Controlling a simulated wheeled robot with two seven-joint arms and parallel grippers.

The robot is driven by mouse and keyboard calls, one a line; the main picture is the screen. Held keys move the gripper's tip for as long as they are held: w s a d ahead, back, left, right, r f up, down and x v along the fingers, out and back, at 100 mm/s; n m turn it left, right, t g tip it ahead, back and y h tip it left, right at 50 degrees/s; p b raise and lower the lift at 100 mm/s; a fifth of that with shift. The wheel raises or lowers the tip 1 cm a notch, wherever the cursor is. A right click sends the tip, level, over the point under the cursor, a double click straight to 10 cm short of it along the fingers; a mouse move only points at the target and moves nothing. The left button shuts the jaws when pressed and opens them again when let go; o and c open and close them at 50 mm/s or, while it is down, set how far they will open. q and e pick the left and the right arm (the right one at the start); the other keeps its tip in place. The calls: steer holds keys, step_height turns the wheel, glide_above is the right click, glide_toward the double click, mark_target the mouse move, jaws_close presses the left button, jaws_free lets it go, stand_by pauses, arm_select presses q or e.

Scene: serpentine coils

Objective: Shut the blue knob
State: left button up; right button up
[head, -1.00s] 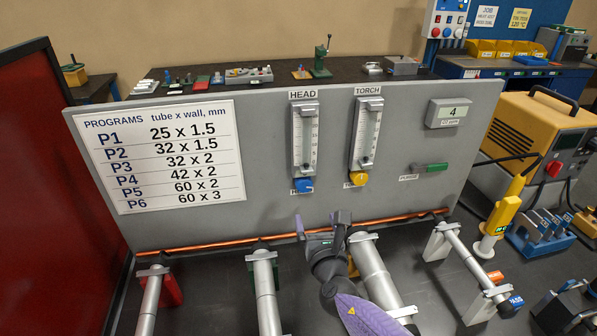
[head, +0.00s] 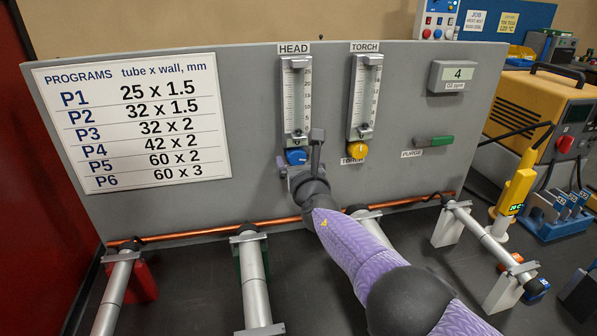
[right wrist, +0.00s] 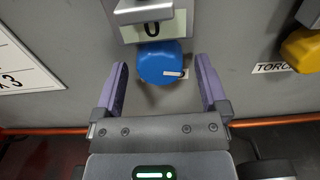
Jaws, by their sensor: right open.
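The blue knob (head: 296,156) is at the foot of the HEAD flow meter (head: 297,100) on the grey panel. In the right wrist view the blue knob (right wrist: 160,63) has a white mark low on its right side. My right gripper (head: 300,153) is at the knob and partly covers it in the head view. In the right wrist view the right gripper (right wrist: 162,66) is open, one purple finger on each side of the knob with a gap on both sides. How deep the fingers reach is hard to tell. My left gripper is out of view.
The yellow knob (head: 357,150) under the TORCH flow meter (head: 364,98) is just right of the blue one. A green PURGE handle (head: 434,141) is farther right. A copper tube (head: 200,237) runs low along the panel, above several grey cylinders.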

steer(key=shift+c, duration=1.1)
jaws_close()
steer(key=n, duration=0.5)
steer(key=shift+n, duration=0.4)
steer(key=shift+o, duration=1.1)
jaws_free()
